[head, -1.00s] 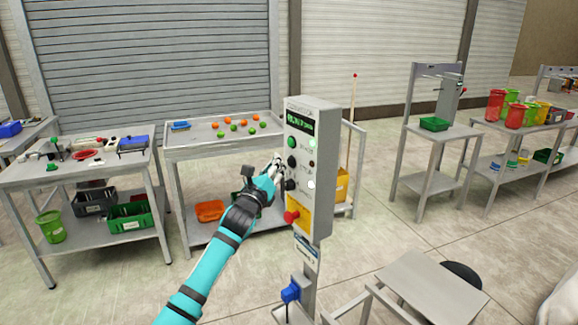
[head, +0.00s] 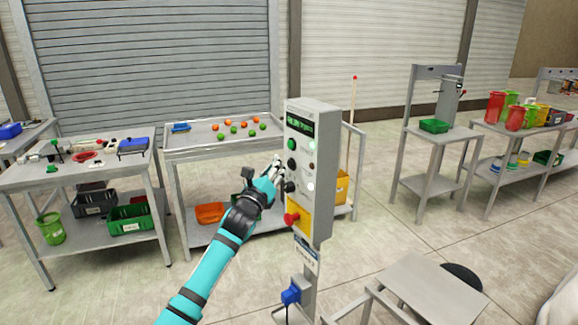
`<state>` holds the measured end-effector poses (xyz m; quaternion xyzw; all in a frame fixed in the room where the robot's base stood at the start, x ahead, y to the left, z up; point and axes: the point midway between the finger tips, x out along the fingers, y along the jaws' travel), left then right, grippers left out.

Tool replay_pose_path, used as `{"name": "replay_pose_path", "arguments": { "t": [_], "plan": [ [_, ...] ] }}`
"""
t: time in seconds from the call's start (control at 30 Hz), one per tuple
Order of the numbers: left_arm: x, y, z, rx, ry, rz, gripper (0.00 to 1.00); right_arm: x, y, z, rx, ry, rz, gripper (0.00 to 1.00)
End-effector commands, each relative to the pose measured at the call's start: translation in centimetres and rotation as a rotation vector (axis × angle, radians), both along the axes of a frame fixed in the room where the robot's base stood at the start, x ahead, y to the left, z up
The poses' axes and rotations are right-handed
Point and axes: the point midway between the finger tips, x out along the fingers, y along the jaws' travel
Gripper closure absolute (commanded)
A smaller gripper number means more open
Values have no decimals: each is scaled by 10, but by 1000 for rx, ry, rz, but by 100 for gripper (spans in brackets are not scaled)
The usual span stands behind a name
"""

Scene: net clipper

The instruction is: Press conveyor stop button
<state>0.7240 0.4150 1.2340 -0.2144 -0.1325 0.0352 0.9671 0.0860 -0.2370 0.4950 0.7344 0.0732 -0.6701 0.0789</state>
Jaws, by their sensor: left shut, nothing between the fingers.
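A grey control box (head: 324,170) stands on a post in the middle of the head view. Its front has a small green display (head: 299,124), a green button (head: 291,144), a black button (head: 291,163), a dark knob (head: 290,187) and a red mushroom button (head: 291,219) on a yellow plate. My left gripper (head: 280,168) is shut and empty, close to the box's front at the height of the black button and dark knob. I cannot tell whether the fingertips touch the panel. My right gripper is not in view.
Behind the box is a tray table (head: 190,148) with orange and green balls. A workbench (head: 30,175) with tools and bins stands at the left. A grey stool-like table (head: 432,285) is close at the lower right. Open floor (head: 385,235) lies right of the box.

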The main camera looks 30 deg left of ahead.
Motion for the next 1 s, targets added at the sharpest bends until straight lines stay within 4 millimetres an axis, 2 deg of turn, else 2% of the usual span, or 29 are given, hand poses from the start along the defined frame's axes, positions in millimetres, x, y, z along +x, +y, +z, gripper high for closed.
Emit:
{"name": "replay_pose_path", "arguments": {
  "t": [1.0],
  "plan": [
    [8,-4,0,0,0,0,100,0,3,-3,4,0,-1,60]
  ]
}}
